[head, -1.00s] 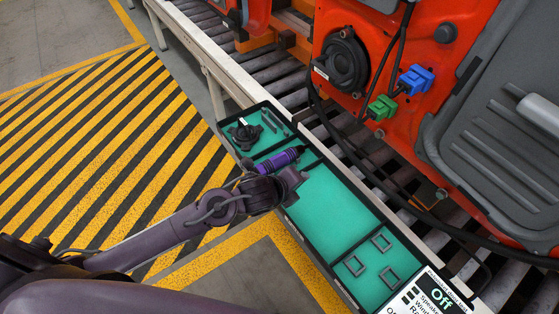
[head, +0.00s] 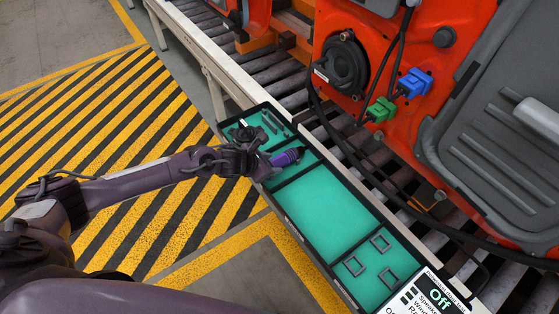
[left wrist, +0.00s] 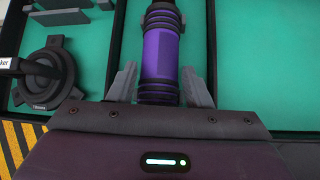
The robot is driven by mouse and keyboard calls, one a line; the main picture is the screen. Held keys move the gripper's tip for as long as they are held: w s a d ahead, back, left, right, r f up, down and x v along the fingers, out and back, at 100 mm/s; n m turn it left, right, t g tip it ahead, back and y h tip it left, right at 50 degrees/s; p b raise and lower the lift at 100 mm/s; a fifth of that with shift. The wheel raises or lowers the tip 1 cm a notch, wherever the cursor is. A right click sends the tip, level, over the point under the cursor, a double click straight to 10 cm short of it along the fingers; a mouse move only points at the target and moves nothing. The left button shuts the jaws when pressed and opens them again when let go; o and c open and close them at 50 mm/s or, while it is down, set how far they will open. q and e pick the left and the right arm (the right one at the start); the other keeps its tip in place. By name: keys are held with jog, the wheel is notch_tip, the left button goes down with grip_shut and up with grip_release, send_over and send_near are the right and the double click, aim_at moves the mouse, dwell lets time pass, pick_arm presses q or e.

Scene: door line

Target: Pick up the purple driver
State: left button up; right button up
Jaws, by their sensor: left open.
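The purple driver (head: 287,157) lies in a compartment of the black-rimmed tray with a teal floor. My left gripper (head: 262,162) is at the near end of the driver in the head view and hides part of it. In the left wrist view the driver (left wrist: 161,52) runs up the picture between the two grey fingers of my left gripper (left wrist: 160,88). The fingers are open, one on each side of the driver, with a gap visible at least beside the left finger. My right gripper is not in view.
A round black speaker (left wrist: 44,78) lies in the compartment to the left. The large middle compartment (head: 322,212) is bare. Several grey square frames (head: 355,265) lie at the tray's near end. An orange door (head: 400,135) stands over the rollers behind.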

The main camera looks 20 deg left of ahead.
aim_at(285, 160)
pick_arm(q)
jog(key=shift+x, duration=1.55)
jog(key=shift+r, duration=0.1)
grip_shut()
jog(key=shift+r, duration=0.1)
